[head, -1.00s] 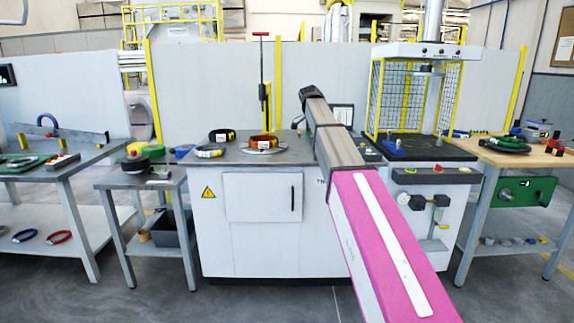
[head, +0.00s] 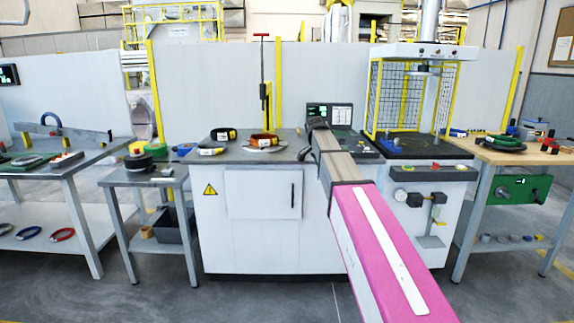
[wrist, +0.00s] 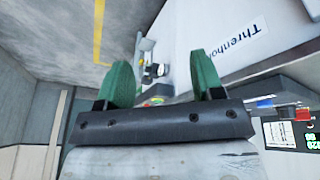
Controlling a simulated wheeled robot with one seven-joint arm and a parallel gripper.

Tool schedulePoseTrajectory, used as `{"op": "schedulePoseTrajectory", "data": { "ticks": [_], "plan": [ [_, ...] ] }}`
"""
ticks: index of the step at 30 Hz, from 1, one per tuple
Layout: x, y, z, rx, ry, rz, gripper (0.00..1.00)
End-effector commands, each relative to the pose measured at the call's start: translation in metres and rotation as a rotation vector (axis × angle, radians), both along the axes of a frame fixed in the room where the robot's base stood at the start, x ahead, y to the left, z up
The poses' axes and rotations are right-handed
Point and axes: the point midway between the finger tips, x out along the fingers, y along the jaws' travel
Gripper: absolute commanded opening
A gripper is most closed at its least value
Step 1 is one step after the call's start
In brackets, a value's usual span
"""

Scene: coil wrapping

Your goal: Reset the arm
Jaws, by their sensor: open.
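My gripper (wrist: 162,85) shows in the wrist view with its two green fingers spread apart and nothing between them. In the head view my arm reaches forward from the lower right, its end by the right part of the white cabinet's top; the fingers cannot be made out there. The wrist view shows a white panel (wrist: 215,35) with printed lettering beyond the fingers. A copper-coloured coil (head: 263,141) lies on a round plate on the cabinet (head: 245,240), and a dark coil (head: 222,134) lies to its left.
A caged press (head: 412,95) stands right of my arm. A screen (head: 328,116) stands behind my arm. A small side table (head: 140,179) and a bench (head: 70,168) are at left, and a wooden-topped table (head: 520,158) is at right. Open floor lies in front.

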Motion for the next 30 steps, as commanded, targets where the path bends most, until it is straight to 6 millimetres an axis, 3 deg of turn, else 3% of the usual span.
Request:
{"op": "schedulePoseTrajectory", "data": {
  "ticks": [9,15,24,30],
  "plan": [
    [-0.083,-0.015,-0.132,0.053,0.116,0.281,0.61],
    [-0.144,-0.022,-0.204,0.098,0.172,0.467,0.61],
    [-0.245,-0.028,-0.289,0.169,0.229,0.729,0.61],
    [-0.295,-0.029,-0.321,0.204,0.244,0.857,0.61]
  ]
}}
